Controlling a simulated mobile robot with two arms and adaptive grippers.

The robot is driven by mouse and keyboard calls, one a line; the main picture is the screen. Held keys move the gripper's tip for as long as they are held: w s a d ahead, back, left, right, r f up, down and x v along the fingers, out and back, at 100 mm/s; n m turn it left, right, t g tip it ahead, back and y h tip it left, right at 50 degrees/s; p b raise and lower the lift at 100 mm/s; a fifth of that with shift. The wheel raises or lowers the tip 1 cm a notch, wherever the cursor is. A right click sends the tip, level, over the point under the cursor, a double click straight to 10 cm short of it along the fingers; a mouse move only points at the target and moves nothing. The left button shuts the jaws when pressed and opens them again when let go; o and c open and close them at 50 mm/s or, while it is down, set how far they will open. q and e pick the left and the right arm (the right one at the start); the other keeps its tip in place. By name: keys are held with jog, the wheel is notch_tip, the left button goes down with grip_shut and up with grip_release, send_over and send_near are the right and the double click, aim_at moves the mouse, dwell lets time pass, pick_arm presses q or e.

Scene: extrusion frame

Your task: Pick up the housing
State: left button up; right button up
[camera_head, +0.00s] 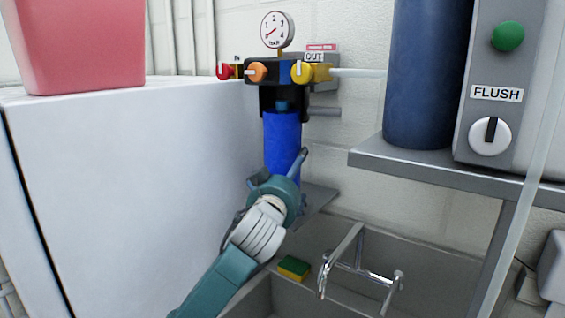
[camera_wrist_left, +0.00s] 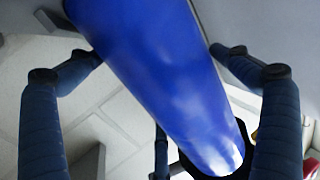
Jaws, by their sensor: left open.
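The housing (camera_head: 282,138) is a blue upright cylinder below the black filter head (camera_head: 270,98), under a pressure gauge. Its lower end is hidden behind my left gripper (camera_head: 277,170). In the left wrist view the housing (camera_wrist_left: 160,75) runs through the middle, between the spread dark fingers of my left gripper (camera_wrist_left: 150,52). The fingers are open, with gaps visible beside the housing. My right gripper is not in view.
A white cabinet (camera_head: 130,180) with a pink container (camera_head: 78,45) stands close on the left. A grey shelf (camera_head: 420,165) carries a dark blue tank (camera_head: 425,75) and a FLUSH control box (camera_head: 510,70). Below are a sink, a chrome tap (camera_head: 355,265) and a sponge (camera_head: 293,268).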

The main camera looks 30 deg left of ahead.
pick_arm(q)
jog(key=shift+w, duration=0.15)
jog(key=c, duration=1)
jog(key=shift+r, duration=0.1)
jog(key=c, duration=0.3)
jog(key=shift+r, duration=0.1)
